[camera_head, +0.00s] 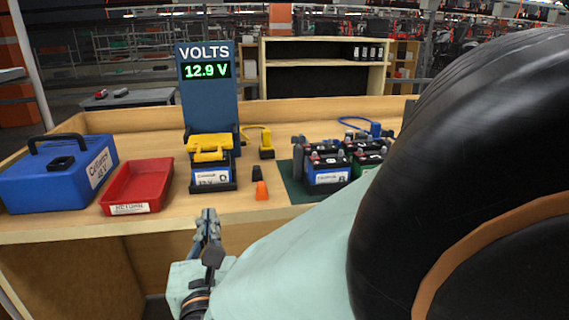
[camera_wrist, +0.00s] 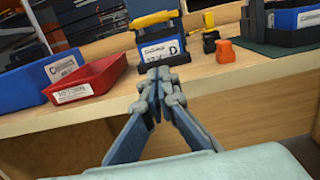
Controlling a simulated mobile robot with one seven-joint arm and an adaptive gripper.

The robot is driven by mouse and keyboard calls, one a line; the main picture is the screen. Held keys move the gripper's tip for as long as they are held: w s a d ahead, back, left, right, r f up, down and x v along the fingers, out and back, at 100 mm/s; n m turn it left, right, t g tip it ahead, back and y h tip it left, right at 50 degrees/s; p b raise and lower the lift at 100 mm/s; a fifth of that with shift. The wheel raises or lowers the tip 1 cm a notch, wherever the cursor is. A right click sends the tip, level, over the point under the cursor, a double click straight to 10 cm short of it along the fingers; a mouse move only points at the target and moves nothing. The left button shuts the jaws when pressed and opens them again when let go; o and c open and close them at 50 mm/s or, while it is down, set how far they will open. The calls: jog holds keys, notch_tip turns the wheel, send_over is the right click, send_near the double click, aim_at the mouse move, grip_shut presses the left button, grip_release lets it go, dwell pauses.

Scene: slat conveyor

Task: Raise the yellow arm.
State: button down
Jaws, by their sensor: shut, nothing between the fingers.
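The yellow arm (camera_head: 209,146) lies flat across the top of a battery (camera_head: 212,177) in a black cradle, in front of the blue VOLTS panel (camera_head: 206,110), which reads 12.9 V. In the wrist view the yellow arm (camera_wrist: 155,18) shows at the top, above the battery's white label. My gripper (camera_head: 208,213) is shut and empty, at the bench's front edge, below and in front of the cradle. In the wrist view my gripper (camera_wrist: 161,74) has its fingertips together, overlapping the cradle's lower edge in the picture; I cannot tell any contact.
An orange-and-black clip (camera_head: 261,189) lies right of the cradle. A yellow clamp (camera_head: 267,150) stands behind it. Several batteries (camera_head: 328,172) stand on a green mat (camera_head: 296,191). Bare bench lies between them.

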aim_at(213, 206)
jog(key=b+x, duration=0.1)
jog(key=x, duration=0.8)
jog(key=shift+w, duration=0.3)
jog(key=r, duration=0.1)
jog(key=w+r, duration=0.1)
jog(key=r, duration=0.1)
jog(key=shift+a+r, duration=0.15)
jog(key=shift+r, duration=0.05)
jog(key=shift+w+r, duration=0.1)
jog(key=shift+r, duration=0.3)
jog(key=shift+a+r+p, duration=0.1)
jog(key=shift+p, duration=0.4)
